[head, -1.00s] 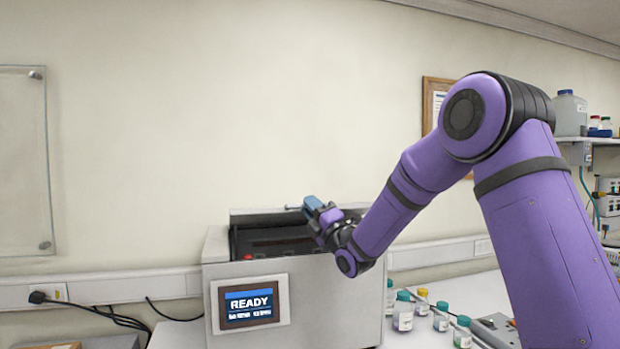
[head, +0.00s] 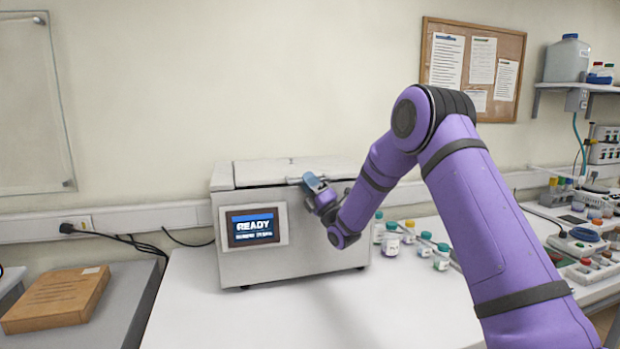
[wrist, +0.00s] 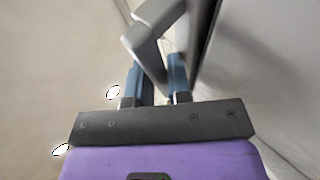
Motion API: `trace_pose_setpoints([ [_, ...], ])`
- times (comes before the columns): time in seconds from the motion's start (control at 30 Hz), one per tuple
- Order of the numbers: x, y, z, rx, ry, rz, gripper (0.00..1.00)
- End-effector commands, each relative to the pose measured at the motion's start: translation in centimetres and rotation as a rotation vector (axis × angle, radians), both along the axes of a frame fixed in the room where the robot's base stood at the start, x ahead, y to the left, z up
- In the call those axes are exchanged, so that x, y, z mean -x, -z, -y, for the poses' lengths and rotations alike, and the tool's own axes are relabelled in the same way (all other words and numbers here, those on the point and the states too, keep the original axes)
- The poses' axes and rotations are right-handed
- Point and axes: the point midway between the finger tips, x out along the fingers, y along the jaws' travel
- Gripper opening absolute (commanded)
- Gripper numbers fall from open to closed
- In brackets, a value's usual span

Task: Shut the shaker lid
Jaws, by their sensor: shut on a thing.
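The shaker (head: 300,240) is a light grey box with a READY screen, standing on the white bench. Its lid (head: 285,171) lies flat across the top in the head view, and the dark interior is hidden. My gripper (head: 314,183) is at the lid's front edge, right of the screen. In the wrist view my gripper (wrist: 155,85) has its blue fingers shut on a grey metal handle (wrist: 150,40). Whether the lid sits fully flush cannot be told.
Several small capped bottles (head: 391,240) stand right of the shaker. A cardboard box (head: 55,299) lies on the grey bench at left. White bench in front of the shaker is clear. More lab equipment (head: 580,245) stands at the far right.

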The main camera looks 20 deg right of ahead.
Motion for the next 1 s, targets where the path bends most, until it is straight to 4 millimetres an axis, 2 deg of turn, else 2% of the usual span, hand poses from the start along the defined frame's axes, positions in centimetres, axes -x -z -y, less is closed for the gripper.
trace_pose_setpoints([
  [0.03,-0.11,1.76,0.11,-0.002,-0.002,-0.043,0.00],
  [0.47,-0.23,1.89,0.15,-0.001,-0.001,-0.038,0.00],
  [0.5,-0.23,1.89,0.15,-0.001,-0.001,-0.038,0.25],
  [0.87,-0.20,1.93,0.19,-0.001,-0.001,-0.038,0.26],
  [1.0,0.34,2.50,0.55,0.000,0.000,-0.039,0.26],
])
